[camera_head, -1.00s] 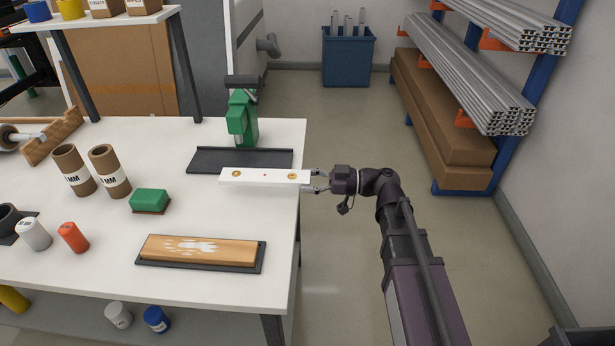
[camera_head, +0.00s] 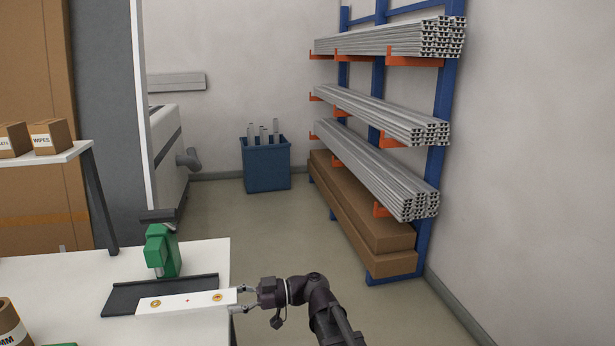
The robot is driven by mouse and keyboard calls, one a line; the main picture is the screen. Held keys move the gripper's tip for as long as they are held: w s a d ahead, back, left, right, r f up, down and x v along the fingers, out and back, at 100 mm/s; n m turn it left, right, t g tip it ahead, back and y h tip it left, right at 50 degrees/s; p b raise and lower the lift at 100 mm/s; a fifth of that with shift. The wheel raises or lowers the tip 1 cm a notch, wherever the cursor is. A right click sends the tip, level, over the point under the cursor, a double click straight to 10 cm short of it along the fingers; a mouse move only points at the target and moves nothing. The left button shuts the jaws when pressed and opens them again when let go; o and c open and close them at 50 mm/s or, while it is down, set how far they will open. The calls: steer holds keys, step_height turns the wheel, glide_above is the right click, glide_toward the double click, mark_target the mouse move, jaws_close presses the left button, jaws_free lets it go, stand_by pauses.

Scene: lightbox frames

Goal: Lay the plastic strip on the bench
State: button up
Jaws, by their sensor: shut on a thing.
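The white plastic strip (camera_head: 187,302), with two brass-coloured rings and a small red dot, lies level in the head view. It overlaps the front of a dark tray (camera_head: 122,299) on the white bench (camera_head: 60,282). My gripper (camera_head: 240,299) is shut on the strip's right end, near the bench's right edge, with my arm reaching in from the lower right. I cannot tell whether the strip touches the bench or hangs just above it.
A green press (camera_head: 161,250) stands behind the dark tray. A cardboard tube (camera_head: 12,325) shows at the lower left. A blue bin (camera_head: 266,165) and a rack of metal profiles (camera_head: 385,165) stand beyond the bench. The floor between is clear.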

step_height(320, 180, up, 16)
steer(key=p, duration=1.5)
steer(key=shift+a, duration=0.1)
